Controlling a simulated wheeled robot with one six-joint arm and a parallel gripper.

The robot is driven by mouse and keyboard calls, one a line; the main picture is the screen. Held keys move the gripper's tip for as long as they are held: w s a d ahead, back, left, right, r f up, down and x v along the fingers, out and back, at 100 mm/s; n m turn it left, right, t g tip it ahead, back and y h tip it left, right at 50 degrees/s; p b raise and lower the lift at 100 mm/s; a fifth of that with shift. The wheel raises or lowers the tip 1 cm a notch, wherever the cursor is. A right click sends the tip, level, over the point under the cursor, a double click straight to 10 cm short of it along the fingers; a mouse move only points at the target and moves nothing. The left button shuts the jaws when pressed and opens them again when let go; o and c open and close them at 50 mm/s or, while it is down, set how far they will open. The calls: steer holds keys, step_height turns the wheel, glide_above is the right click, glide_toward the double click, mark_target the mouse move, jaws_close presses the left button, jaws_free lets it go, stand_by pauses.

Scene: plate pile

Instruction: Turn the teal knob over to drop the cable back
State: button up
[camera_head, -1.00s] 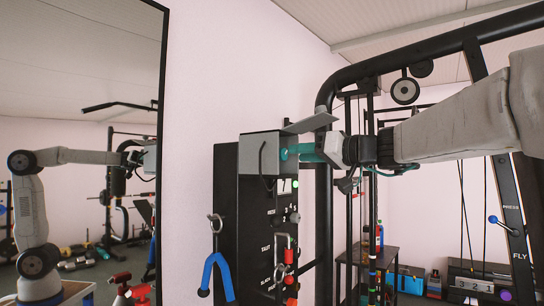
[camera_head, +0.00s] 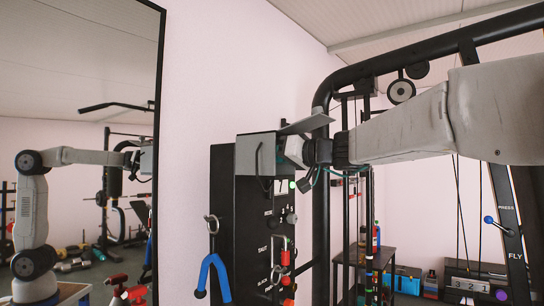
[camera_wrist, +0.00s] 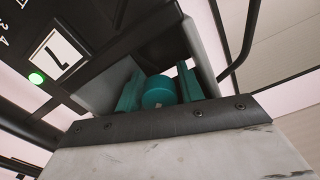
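The teal knob (camera_wrist: 158,92) shows in the wrist view, round and close to the black panel, under a grey hood. The two teal fingers of my gripper (camera_wrist: 159,88) stand on either side of it. The gaps look very small, and I cannot tell whether the fingers press on it. In the head view my gripper (camera_head: 290,151) reaches in from the right at the upper part of the black panel (camera_head: 226,190); the knob and fingertips are hidden there. I cannot make out for sure which cord is the task's cable.
A grey flap (camera_head: 308,122) juts out just above my gripper. Beside the panel's lit green lamp (camera_wrist: 36,78) is a numbered label. A blue forked handle (camera_head: 213,275) hangs lower left. A black frame post (camera_head: 321,220) stands to the right.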

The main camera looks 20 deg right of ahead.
steer(key=c, duration=0.6)
steer(key=shift+m, duration=0.8)
steer(key=o, duration=0.7)
steer(key=shift+s, duration=0.1)
steer(key=v, duration=0.7)
steer(key=shift+s+d, duration=0.25)
